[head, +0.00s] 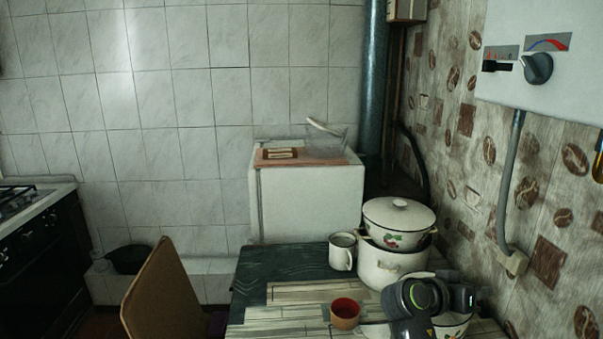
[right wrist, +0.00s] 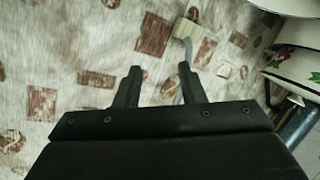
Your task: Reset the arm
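My right arm shows at the lower right of the head view, in front of the enamel pots, and hides part of a lower pot there. In the right wrist view my right gripper (right wrist: 160,72) has its two fingers apart with nothing between them. It faces the patterned wall (right wrist: 85,45). Part of an enamel pot with a fruit pattern (right wrist: 300,62) shows at that view's right edge, beside the gripper and apart from it. My left gripper and left arm are not in view.
The table (head: 285,313) holds a white mug (head: 342,258), a red-brown cup (head: 345,312) and stacked pots (head: 390,268) with a lidded pot (head: 397,225) on top. A chair (head: 162,295) stands left. A pipe and socket (head: 516,262) are on the right wall. The table's left part is clear.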

